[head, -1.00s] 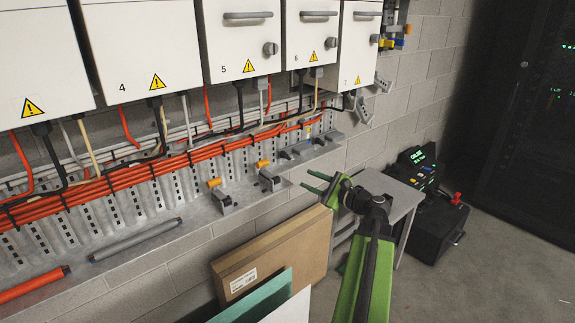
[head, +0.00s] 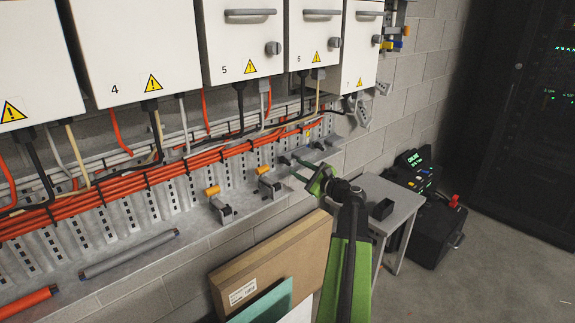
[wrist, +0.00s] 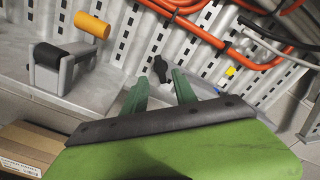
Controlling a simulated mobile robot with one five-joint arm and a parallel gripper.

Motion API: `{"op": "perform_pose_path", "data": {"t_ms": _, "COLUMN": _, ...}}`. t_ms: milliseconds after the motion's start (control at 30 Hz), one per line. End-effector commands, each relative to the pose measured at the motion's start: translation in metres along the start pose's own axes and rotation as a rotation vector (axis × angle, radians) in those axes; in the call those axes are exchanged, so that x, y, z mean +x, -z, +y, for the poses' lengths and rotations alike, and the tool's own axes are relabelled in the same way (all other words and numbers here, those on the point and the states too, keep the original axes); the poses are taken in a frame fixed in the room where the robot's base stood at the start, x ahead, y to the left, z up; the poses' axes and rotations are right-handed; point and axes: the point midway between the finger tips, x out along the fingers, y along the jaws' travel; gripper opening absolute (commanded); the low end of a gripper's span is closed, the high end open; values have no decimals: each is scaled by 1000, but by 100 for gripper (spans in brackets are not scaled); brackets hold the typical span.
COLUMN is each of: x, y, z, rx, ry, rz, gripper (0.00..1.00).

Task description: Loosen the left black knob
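My gripper (head: 298,170) reaches from the lower right toward the far end of the grey ledge (head: 150,243). Its green fingers stand apart with nothing between them. In the wrist view, a small black knob (wrist: 160,69) shows just beyond the gap between the fingertips (wrist: 160,80), in front of the slotted trunking. I cannot tell its exact distance, and no contact shows. In the head view, small dark knobs (head: 284,160) sit near the fingertips, and another (head: 318,145) lies farther right. I cannot tell for sure which is the left one.
Two grey brackets with orange knobs (head: 212,190) (head: 263,169) stand on the ledge left of my gripper. White cabinets (head: 239,40) and red cables (head: 120,180) are above. A cardboard box (head: 270,260) and grey table (head: 390,205) stand below.

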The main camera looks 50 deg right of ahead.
Motion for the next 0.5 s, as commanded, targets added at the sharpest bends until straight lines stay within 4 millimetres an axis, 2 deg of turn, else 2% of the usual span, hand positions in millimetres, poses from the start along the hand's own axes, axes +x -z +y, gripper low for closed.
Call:
{"op": "perform_pose_path", "data": {"t_ms": 33, "x": 14, "y": 2, "z": -2, "rx": 0, "ry": -2, "rz": -1, "gripper": 34}}
{"op": "perform_pose_path", "data": {"t_ms": 200, "x": 45, "y": 2, "z": -2, "rx": 0, "ry": 1, "rz": 1, "gripper": 34}}
{"op": "perform_pose_path", "data": {"t_ms": 333, "x": 56, "y": 2, "z": -2, "rx": 0, "ry": 1, "rz": 1, "gripper": 34}}
{"op": "perform_pose_path", "data": {"t_ms": 500, "x": 59, "y": 2, "z": -2, "rx": 0, "ry": 3, "rz": 2, "gripper": 34}}
